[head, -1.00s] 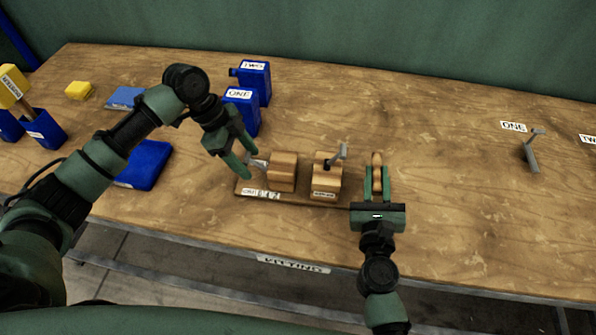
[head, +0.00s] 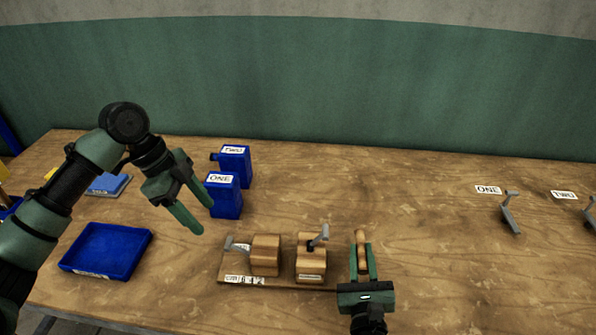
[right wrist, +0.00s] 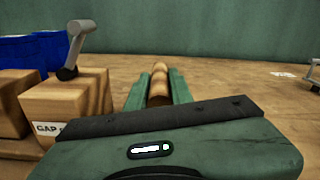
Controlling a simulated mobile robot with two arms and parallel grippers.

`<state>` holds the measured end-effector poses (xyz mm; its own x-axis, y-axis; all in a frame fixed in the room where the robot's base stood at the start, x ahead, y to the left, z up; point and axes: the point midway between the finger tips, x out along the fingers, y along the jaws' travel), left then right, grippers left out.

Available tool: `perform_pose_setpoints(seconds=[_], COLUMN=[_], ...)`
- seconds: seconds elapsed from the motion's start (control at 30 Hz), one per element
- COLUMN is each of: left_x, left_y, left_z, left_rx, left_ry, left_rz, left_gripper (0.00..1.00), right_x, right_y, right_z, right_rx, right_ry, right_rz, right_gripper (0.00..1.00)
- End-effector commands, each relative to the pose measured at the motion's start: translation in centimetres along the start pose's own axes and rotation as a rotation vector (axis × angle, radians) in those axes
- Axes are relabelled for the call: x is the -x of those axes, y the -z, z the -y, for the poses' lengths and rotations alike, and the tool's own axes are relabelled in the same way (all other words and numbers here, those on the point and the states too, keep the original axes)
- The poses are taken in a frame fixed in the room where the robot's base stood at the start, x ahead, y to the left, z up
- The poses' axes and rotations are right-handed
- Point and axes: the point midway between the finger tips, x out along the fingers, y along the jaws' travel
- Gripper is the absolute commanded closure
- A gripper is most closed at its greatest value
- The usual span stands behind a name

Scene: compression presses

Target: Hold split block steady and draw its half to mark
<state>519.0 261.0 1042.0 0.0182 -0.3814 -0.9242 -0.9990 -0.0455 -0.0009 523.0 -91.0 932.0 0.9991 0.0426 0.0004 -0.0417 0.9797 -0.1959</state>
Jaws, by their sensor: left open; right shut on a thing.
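Two wooden block halves, the left half (head: 265,254) and the right half (head: 311,264), stand on a thin wooden board (head: 226,272) with a narrow gap between them. A grey lever (head: 236,246) is at the left half's left side. Another grey lever (head: 320,238) sits on top of the right half, which shows in the right wrist view (right wrist: 90,100) with a label beginning "GAP". My right gripper (head: 361,262) is shut on a rounded wooden piece (right wrist: 160,82) right of the right half. My left gripper (head: 187,222) is open and empty, up and left of the blocks.
Blue containers labelled ONE (head: 224,198) and TWO (head: 235,165) stand behind the board. A blue tray (head: 105,252) lies at left, a light-blue pad (head: 108,184) behind it. Grey levers (head: 510,214) lie at far right by labels. The table's middle right is clear.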

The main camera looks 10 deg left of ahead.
Motion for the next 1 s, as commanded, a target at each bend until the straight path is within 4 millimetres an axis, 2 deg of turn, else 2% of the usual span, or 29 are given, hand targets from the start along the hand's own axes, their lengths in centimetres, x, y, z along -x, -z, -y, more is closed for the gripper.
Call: perform_pose_setpoints(seconds=[0.13,0.17,0.23,0.27,0.57,0.67,0.77,1.0], left_x=[0.0,0.0,0.0,0.0,0.0,-0.1,-0.1,-0.1], left_y=[0.0,0.0,0.0,0.0,0.0,0.0,0.0,0.0], left_z=[0.0,0.0,0.0,0.0,0.0,0.0,0.0,0.0], left_rx=[0.000,0.000,0.000,0.000,0.000,0.000,0.000,0.000], left_ry=[0.000,0.000,0.000,0.000,0.000,0.000,0.000,0.000], left_rz=[0.000,0.000,0.000,0.000,0.000,0.000,0.000,0.000], left_gripper=[0.42,0.42,0.42,0.42,0.42,0.42,0.42,0.42], right_x=[0.0,0.0,0.0,0.0,0.1,0.6,2.0,7.2], right_y=[0.0,0.0,0.0,0.0,0.0,0.1,0.1,0.1], right_z=[0.0,0.0,0.0,0.0,0.0,0.0,0.0,0.0], right_rx=[-0.001,-0.001,-0.001,-0.001,0.000,0.001,0.002,0.003], right_ry=[-0.001,-0.001,-0.001,-0.001,-0.001,-0.002,-0.003,-0.004], right_rz=[0.000,0.000,0.000,0.000,0.000,-0.002,-0.003,-0.003], right_gripper=[1.00,0.76,0.56,0.53,0.53,0.53,0.53,0.53])
